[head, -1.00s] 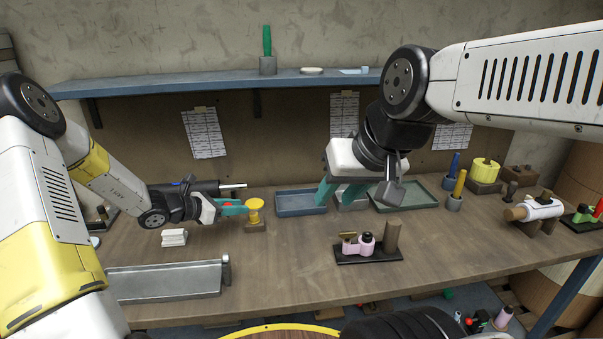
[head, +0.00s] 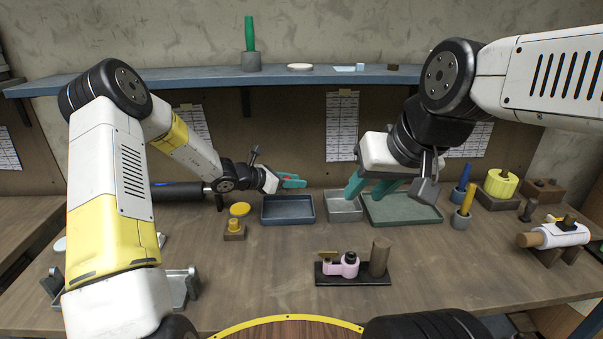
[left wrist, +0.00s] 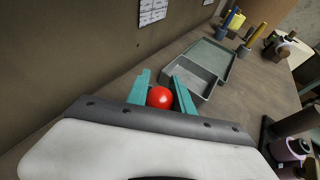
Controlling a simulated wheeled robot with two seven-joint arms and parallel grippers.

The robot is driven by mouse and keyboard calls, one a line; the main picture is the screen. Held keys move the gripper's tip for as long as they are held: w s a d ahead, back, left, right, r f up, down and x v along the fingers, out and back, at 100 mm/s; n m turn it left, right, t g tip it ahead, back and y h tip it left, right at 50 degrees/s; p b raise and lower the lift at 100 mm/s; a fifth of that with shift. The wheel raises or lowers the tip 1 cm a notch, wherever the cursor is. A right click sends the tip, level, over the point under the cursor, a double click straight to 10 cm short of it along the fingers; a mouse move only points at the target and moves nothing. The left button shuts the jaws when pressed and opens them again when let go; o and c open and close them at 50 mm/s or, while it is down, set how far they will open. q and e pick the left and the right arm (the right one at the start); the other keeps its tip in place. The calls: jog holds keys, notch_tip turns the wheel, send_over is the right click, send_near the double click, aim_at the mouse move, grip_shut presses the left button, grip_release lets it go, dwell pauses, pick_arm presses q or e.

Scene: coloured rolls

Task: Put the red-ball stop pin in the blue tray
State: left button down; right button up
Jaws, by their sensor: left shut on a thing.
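The stop pin's red ball (left wrist: 160,97) sits between the teal fingers of my left gripper (left wrist: 162,88) in the left wrist view. The rest of the pin is hidden. In the head view my left gripper (head: 292,181) is shut on it, above the back part of the blue tray (head: 288,220). The tray looks empty and lies on the bench. My right gripper (head: 372,188) is open and empty, in front of the small grey tray and the green tray's left end.
A small grey metal tray (head: 344,214) and a green tray (head: 405,214) stand right of the blue one. A yellow spool (head: 235,224) on a wooden block is at its left. A pink part on a black stand (head: 345,266) is nearer. A shelf (head: 200,80) runs above.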

aim_at(295, 209)
pick_arm(q)
jog(key=shift+f, duration=3.45)
jog(key=shift+f, duration=0.55)
jog(key=c, duration=1)
grip_release()
jog(key=shift+c, duration=0.2)
